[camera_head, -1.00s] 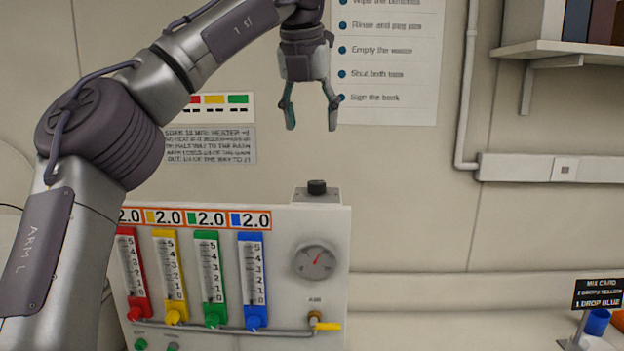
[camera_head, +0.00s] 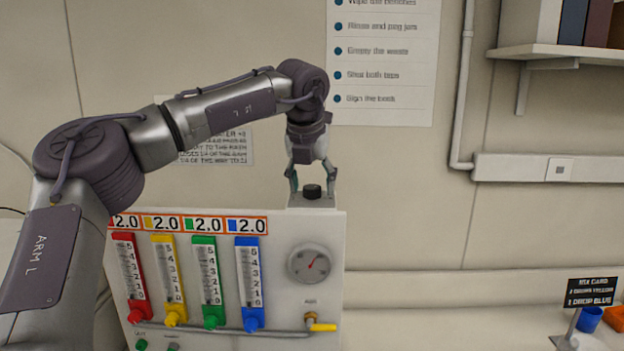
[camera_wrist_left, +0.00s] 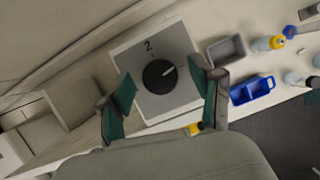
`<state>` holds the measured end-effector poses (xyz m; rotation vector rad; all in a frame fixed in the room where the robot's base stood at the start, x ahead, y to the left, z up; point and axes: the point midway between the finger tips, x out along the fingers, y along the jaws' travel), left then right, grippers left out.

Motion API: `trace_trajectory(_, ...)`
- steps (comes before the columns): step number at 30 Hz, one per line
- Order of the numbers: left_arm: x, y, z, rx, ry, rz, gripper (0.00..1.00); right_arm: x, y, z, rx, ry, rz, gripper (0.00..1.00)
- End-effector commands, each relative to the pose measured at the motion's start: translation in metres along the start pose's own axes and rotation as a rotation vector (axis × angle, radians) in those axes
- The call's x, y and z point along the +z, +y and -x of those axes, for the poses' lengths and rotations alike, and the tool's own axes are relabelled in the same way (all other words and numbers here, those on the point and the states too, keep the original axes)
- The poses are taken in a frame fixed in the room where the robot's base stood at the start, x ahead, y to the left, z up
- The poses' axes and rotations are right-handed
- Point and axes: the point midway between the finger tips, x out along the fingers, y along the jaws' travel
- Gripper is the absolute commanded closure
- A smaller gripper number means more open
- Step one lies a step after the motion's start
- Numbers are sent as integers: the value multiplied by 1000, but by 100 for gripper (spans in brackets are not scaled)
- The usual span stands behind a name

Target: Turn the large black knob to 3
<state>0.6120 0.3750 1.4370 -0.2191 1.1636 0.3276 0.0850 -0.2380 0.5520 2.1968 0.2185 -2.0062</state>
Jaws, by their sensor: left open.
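The large black knob (camera_head: 312,191) sits on a grey plate on top of the white panel (camera_head: 330,225). In the left wrist view the knob (camera_wrist_left: 159,76) shows a white pointer line aimed to the upper right. The digit 2 is printed on the plate (camera_wrist_left: 150,100) above the knob; no other digit is readable. My left gripper (camera_head: 312,182) points down with its fingers open on either side of the knob, apparently not touching it. In the left wrist view its green finger pads (camera_wrist_left: 166,100) stand clear of the knob. My right gripper is not in view.
The panel carries four-colour tube gauges, including a blue one (camera_head: 249,285), a round dial (camera_head: 309,263) and a yellow-handled valve (camera_head: 322,327). A mix card (camera_head: 591,292) and blue cup (camera_head: 589,319) stand far right. A grey tray (camera_wrist_left: 228,50) and blue caddy (camera_wrist_left: 252,90) lie beside the plate.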

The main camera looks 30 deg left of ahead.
Motion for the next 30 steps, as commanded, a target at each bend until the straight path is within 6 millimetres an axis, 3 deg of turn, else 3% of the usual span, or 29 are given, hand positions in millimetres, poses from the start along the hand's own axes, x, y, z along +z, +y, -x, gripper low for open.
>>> trace_trajectory(8,0,0,-1,0,0,0,39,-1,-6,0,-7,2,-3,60)
trace_trajectory(18,0,0,-1,1,0,0,95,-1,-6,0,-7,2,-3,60)
trace_trajectory(30,-1,1,-2,-83,3,-195,95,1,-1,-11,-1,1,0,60)
